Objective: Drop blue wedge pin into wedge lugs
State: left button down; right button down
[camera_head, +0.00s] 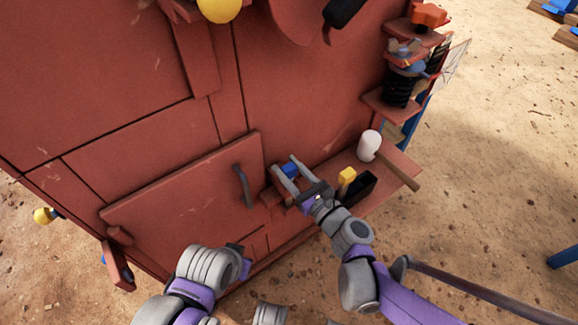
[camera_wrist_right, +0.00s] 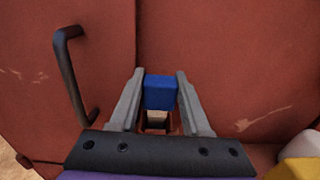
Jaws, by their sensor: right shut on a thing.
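The blue wedge pin (camera_head: 291,170) is between the fingertips of my right gripper (camera_head: 284,168), in front of the red machine wall. In the right wrist view, the gripper (camera_wrist_right: 161,90) is shut on the blue block-shaped pin (camera_wrist_right: 160,92). The red wedge lugs (camera_head: 270,197) stand beside the hatch, partly hidden by the gripper. In the wrist view a lug opening (camera_wrist_right: 156,121) shows below the pin; I cannot tell whether the pin is inside it. My left arm is low in the head view, and its fingers are not clear.
A hatch with a dark handle (camera_head: 244,186) is left of the lugs.

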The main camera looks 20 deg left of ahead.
jog(key=shift+f+b, duration=0.6)
jog(key=shift+f, duration=0.15)
jog(key=shift+c, duration=1.4)
grip_release()
jog(key=shift+d, duration=0.1)
jog(key=p+v, duration=0.1)
jog(key=v, duration=0.9)
jog(key=shift+s+d, duration=0.25)
jog(key=shift+s, duration=0.05)
